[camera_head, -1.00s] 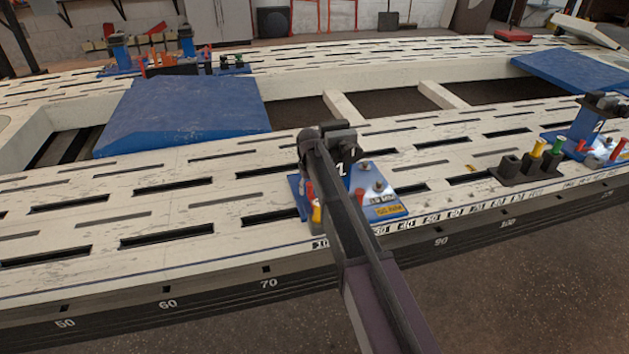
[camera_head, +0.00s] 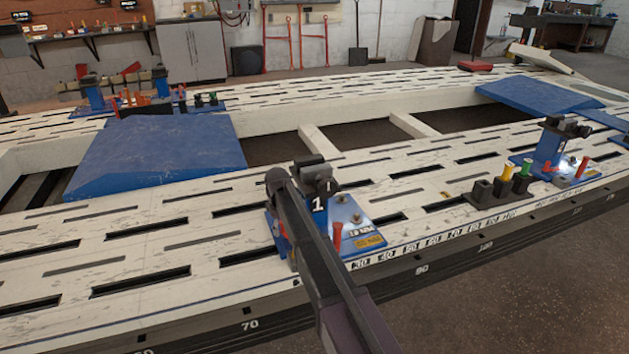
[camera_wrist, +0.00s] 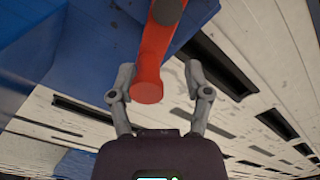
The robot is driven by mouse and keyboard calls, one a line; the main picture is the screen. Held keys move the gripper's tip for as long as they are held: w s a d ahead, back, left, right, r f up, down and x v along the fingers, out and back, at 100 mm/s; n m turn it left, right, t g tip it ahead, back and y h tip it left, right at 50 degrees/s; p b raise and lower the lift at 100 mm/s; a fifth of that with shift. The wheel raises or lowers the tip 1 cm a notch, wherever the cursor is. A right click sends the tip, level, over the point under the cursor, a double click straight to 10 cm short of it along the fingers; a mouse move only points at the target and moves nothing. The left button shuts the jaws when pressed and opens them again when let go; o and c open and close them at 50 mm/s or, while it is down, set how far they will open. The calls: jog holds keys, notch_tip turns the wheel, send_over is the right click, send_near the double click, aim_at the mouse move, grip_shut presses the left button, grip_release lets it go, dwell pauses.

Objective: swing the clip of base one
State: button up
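Base one (camera_head: 350,214) is a blue stand marked 1, bolted on the near side of the white slotted bench. A red handle (camera_head: 337,236) stands on it just right of my arm, and another red bit shows left of my arm. In the wrist view a red clip handle (camera_wrist: 150,62) with a round end points between the fingers of my gripper (camera_wrist: 159,68). The fingers are open, one on each side of the handle, with gaps showing. I cannot tell how deep the handle sits between them. In the head view my arm hides the fingers.
Another blue stand (camera_head: 550,150) stands right, beside a dark block (camera_head: 492,190) with coloured pegs. More stands are at the back left. Blue ramps (camera_head: 160,155) lie on the white bench (camera_head: 130,228). Open floor (camera_head: 530,280) lies in front of the bench.

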jog(key=n, duration=0.1)
jog(key=s+n, duration=0.1)
jog(key=n, duration=0.1)
jog(key=shift+s+a, duration=0.15)
jog(key=shift+a, duration=0.25)
jog(key=n, duration=0.2)
jog(key=s+n, duration=0.1)
jog(key=shift+s+a+n, duration=0.15)
jog(key=shift+a+n, duration=0.05)
jog(key=shift+n, duration=0.2)
notch_tip(320, 180, up, 14)
jog(key=p, duration=1.4)
jog(key=s+d+r+m+p, duration=0.8)
jog(key=s+d+r+p, duration=0.2)
jog(key=d+r+p, duration=0.1)
jog(key=shift+s+d+r+p, duration=0.15)
jog(key=shift+s+r+p, duration=0.05)
jog(key=shift+r+p, duration=0.45)
jog(key=shift+o, duration=0.6)
jog(key=w+a+f+n+b, duration=0.2)
jog(key=w+a+f+b, duration=0.9)
jog(key=shift+w+f+b, duration=0.2)
jog(key=shift+f+b, duration=0.1)
